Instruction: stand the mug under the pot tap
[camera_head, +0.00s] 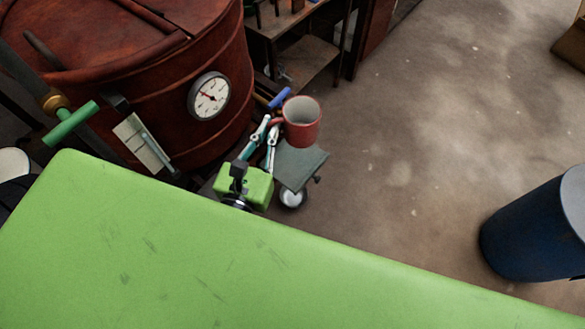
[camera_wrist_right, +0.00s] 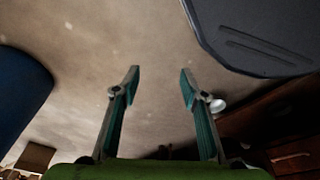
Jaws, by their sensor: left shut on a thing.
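The red mug (camera_head: 303,124) with a pale inside is upright beside the big red-brown vat (camera_head: 190,105). My left gripper (camera_head: 270,122) is shut on the mug's handle, at the mug's left side. A small blue bar (camera_head: 280,97), perhaps the tap's handle, shows between the vat and the mug; the tap's spout cannot be made out. A flat grey-green plate (camera_head: 302,166) shows just below the mug in the picture; whether the mug touches it cannot be told. In the right wrist view my right gripper (camera_wrist_right: 160,80) is open, with nothing between its fingers.
A round dial (camera_head: 209,96) and a green-handled valve (camera_head: 70,123) are on or near the vat. A wooden shelf (camera_head: 305,60) stands behind the mug. A blue bin (camera_head: 535,230) stands at the right. The floor between is clear.

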